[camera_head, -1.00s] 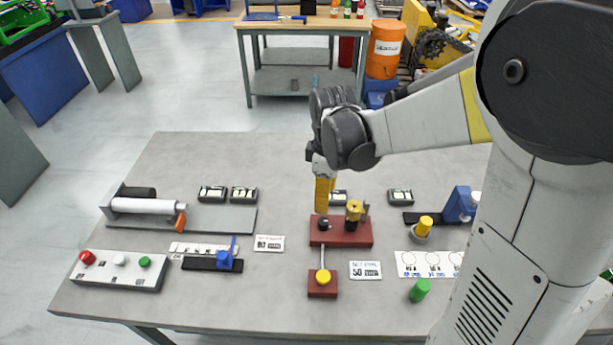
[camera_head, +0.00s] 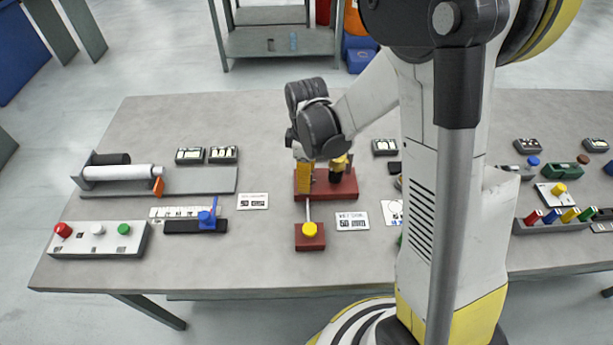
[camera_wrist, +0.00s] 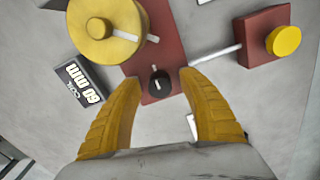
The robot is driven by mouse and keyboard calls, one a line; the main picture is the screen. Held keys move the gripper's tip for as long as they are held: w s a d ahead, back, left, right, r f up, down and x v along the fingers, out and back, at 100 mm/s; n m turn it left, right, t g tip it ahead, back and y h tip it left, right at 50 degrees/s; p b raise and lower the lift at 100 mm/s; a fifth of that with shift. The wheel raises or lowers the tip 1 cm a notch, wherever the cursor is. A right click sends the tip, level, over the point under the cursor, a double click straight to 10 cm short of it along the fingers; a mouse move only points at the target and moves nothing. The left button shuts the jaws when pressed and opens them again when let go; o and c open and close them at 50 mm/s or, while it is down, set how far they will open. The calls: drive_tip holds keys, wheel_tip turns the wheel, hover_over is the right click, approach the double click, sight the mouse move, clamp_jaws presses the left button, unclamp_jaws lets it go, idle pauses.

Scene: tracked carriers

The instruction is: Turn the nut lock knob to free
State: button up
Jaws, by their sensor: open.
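The lock knob (camera_wrist: 159,82) is small, round and black with a pale pointer line. It sits on a dark red base plate (camera_wrist: 166,45), which also shows in the head view (camera_head: 345,187). My gripper (camera_wrist: 160,79) has two yellow fingers, open, one on each side of the knob in the wrist view. Whether they touch it, I cannot tell. In the head view my gripper (camera_head: 304,190) points down at the left part of the plate and hides the knob. A large yellow round part (camera_wrist: 98,27) with a pale pointer stands beside the knob.
A rod joins the plate to a smaller red block (camera_wrist: 262,36) with a yellow button (camera_wrist: 283,41). A button box (camera_head: 98,240) and a roller fixture (camera_head: 150,178) stand left on the grey table (camera_head: 180,270).

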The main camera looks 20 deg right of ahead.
clamp_jaws()
drive_tip(key=shift+m, duration=0.3)
drive_tip(key=m+b, duration=0.1)
drive_tip(key=m, duration=0.7)
drive_tip(key=shift+m, duration=0.4)
drive_tip(key=m+b, duration=0.1)
drive_tip(key=m, duration=0.3)
drive_tip(key=shift+m, duration=2.2)
